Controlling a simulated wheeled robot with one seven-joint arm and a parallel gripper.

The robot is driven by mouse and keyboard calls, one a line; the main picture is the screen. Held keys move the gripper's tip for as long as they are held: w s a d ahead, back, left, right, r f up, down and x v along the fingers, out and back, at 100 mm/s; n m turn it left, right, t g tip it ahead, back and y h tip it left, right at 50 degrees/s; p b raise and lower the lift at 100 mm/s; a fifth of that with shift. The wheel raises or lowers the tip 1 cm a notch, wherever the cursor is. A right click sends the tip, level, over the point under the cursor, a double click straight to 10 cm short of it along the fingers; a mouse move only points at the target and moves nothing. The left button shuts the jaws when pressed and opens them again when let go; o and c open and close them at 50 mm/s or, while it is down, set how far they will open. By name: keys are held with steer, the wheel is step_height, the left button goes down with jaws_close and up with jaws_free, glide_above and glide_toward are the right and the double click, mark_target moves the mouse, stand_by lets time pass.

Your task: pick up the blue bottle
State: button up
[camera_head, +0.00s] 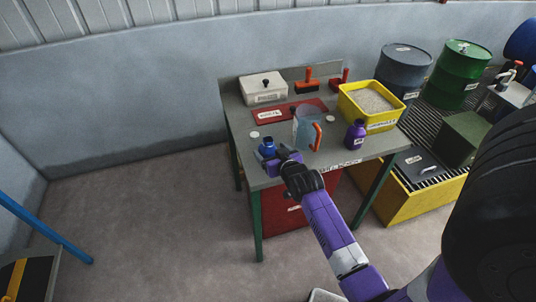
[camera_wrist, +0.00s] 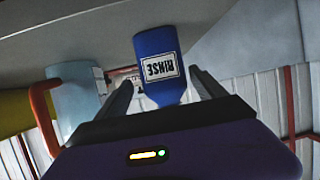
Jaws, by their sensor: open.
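The blue bottle (camera_head: 267,148) stands upright near the front left of the grey table (camera_head: 240,123). In the wrist view the blue bottle (camera_wrist: 157,48) carries a white label reading RINSE and appears upside down. My gripper (camera_head: 287,157) is at the table's front edge, just beside the bottle in the head view. In the wrist view the two fingers of my gripper (camera_wrist: 160,92) are apart, with the bottle's lower-in-picture part between or just beyond them. I cannot tell whether either finger touches it. My gripper hides part of the bottle's base in the head view.
A clear jug with an orange handle (camera_head: 306,128) stands close right of the bottle. A purple bottle (camera_head: 355,135), yellow tray (camera_head: 350,106), red mat (camera_head: 288,113) and white box (camera_head: 263,89) share the table. A white disc (camera_head: 254,135) lies left of the bottle.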

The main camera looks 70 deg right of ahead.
mark_target(265, 148)
steer(key=x, duration=0.3)
steer(key=shift+w+a+f, duration=0.15)
steer(key=shift+w, duration=0.2)
steer(key=shift+w+d+f, duration=0.35)
steer(key=shift+w+d, duration=0.1)
steer(key=shift+r, duration=0.1)
jaws_close()
